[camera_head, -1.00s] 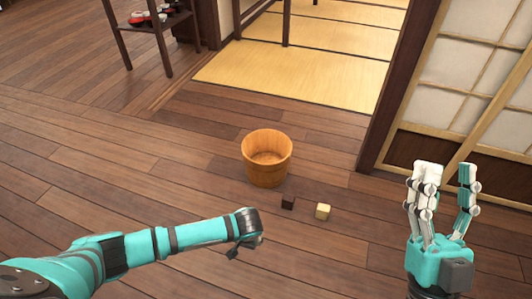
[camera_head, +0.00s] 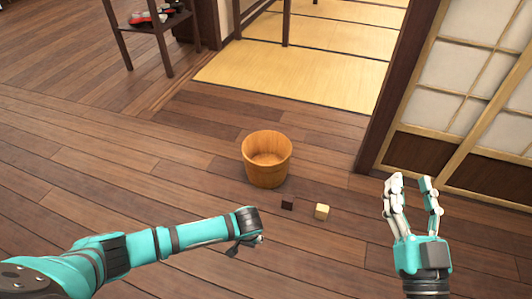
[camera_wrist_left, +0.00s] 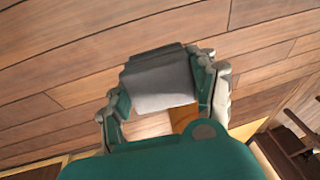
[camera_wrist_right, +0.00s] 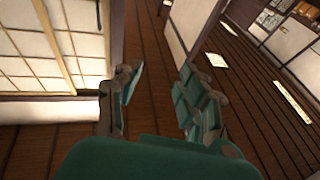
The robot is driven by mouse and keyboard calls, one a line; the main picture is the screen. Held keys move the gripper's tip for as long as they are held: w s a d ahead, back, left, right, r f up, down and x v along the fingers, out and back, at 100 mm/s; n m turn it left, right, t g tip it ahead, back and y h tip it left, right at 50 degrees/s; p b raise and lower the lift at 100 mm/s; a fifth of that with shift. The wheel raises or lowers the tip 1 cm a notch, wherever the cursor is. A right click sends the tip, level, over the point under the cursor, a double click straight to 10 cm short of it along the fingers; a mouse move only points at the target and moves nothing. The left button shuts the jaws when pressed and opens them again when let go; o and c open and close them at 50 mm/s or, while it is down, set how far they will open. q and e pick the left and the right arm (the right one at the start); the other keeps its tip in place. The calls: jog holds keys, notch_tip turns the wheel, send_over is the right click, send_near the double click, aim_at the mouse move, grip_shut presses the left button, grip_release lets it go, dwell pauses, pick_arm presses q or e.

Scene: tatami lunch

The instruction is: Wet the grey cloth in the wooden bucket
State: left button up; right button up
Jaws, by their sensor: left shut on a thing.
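The wooden bucket (camera_head: 267,172) stands upright on the floor in the middle of the head view. I cannot tell whether there is water in it. My left gripper (camera_head: 248,240) is in front of the bucket and apart from it, seen small and from behind. In the left wrist view, the left gripper (camera_wrist_left: 163,90) is shut on the grey cloth (camera_wrist_left: 162,84), which sits between its fingers. An orange-brown patch behind the cloth may be part of the bucket. My right gripper (camera_head: 411,185) is open and empty, to the right of the bucket.
A dark cube (camera_head: 287,204) and a pale yellow cube (camera_head: 322,211) lie on the floor just in front of the bucket. A sliding panel (camera_head: 465,110) stands at the right. A dark shelf (camera_head: 160,28) stands at the back left. The floor left of the bucket is clear.

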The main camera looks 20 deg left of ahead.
pick_arm(q)
jog(key=shift+r+p, duration=0.35)
jog(key=shift+p, duration=0.05)
jog(key=shift+r+p, duration=0.7)
jog(key=shift+p, duration=0.2)
pick_arm(e)
notch_tip(320, 180, down, 12)
jog(key=s+d+g+h, duration=0.1)
jog(key=d+g+h, duration=0.1)
jog(key=g, duration=0.5)
jog(key=shift+s+d+f+g, duration=0.15)
jog(key=shift+s+g, duration=0.2)
jog(key=shift+g, duration=0.05)
pick_arm(q)
jog(key=shift+r, duration=0.15)
